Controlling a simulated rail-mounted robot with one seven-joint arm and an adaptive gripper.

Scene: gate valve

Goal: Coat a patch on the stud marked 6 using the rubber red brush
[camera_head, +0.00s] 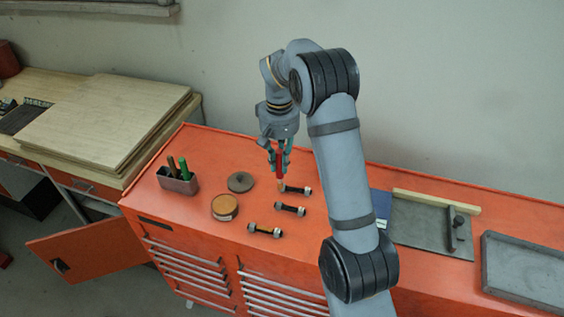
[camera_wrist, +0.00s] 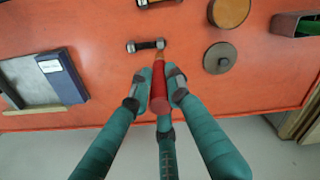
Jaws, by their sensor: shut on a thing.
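My gripper (camera_head: 277,150) is shut on the red brush (camera_head: 279,162), which points down. The brush shows in the wrist view (camera_wrist: 158,88) between the teal fingers (camera_wrist: 160,92), its pale tip close beside one end of the farthest stud (camera_wrist: 146,45). I cannot tell whether the tip touches it. In the head view, three dark studs with grey end nuts lie on the orange top: the farthest stud (camera_head: 298,190), the middle stud (camera_head: 290,209) and the nearest stud (camera_head: 264,230). Their number marks are too small to read, so I cannot tell which is 6.
An open round tin (camera_head: 225,207) and its grey lid (camera_head: 240,182) lie left of the studs. A grey holder (camera_head: 178,181) carries green and brown handled brushes. A blue box (camera_head: 380,208), a grey plate (camera_head: 415,226) and a grey tray (camera_head: 525,270) are to the right.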

